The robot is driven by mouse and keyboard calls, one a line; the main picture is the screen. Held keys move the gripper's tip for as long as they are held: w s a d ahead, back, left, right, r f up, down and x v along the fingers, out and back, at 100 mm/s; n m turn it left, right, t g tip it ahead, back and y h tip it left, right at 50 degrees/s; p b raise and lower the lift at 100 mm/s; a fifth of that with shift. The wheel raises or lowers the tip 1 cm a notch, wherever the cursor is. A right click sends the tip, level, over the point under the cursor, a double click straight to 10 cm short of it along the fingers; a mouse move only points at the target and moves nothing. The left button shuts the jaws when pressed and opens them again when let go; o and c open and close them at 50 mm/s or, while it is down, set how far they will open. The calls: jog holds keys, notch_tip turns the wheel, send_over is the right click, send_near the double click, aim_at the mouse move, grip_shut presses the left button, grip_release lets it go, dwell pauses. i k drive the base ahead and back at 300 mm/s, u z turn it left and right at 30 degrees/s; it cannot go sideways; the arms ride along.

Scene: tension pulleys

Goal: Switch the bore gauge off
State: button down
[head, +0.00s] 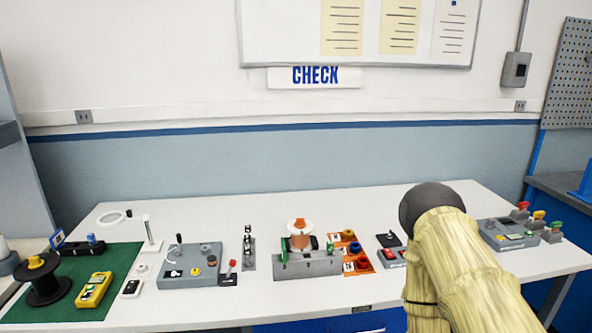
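I cannot tell for sure which device is the bore gauge. A grey box with a small screen (513,236) stands at the right end of the white bench. A yellow handheld device (93,289) lies on a green mat at the left. A small grey unit with a red part and a black knob (391,250) sits just left of my arm. A grey panel with knobs (190,266) stands left of the middle. Switch positions are too small to read. My yellow-sleeved arm rises at the lower right and hides part of the bench; my gripper does not show.
The white bench (340,204) is clear along its back. A green mat (118,257) holds a black spool (44,284). A fixture with an orange-topped spool (300,239) and an orange tray (353,258) stand mid-bench. A ring lamp (148,233) stands at the left.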

aim_at(387, 252)
jog(key=z, duration=0.6)
jog(key=k, duration=1.35)
jog(key=z, duration=0.4)
jog(key=i, duration=0.25)
jog(key=u, duration=1)
jog(key=i, duration=1.4)
jog(key=z, duration=0.4)
